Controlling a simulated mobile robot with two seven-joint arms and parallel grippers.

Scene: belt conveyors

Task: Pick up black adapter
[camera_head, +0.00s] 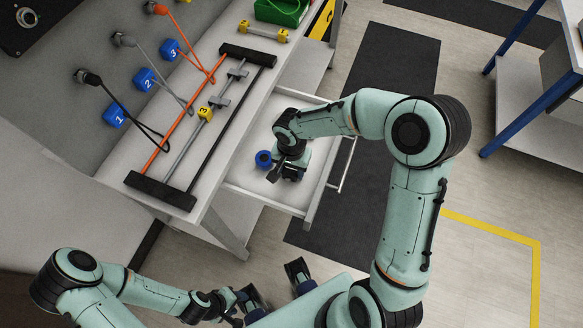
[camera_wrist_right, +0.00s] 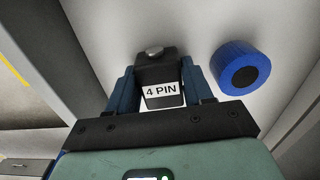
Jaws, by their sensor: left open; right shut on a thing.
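The black adapter (camera_wrist_right: 157,72) carries a white "4 PIN" label and has a small grey knob at its far end. In the right wrist view it sits between the two blue fingers of my right gripper (camera_wrist_right: 158,88), which is shut on it. In the head view my right gripper (camera_head: 280,174) is down inside the open white drawer (camera_head: 245,185), and its own body mostly hides the adapter. My left gripper (camera_head: 243,306) is open and empty at the bottom of the head view, away from the drawer.
A blue roll (camera_head: 263,159) with a dark centre lies in the drawer beside my right gripper; the wrist view shows it to the right (camera_wrist_right: 240,68). A green bin (camera_head: 281,11) stands further back.

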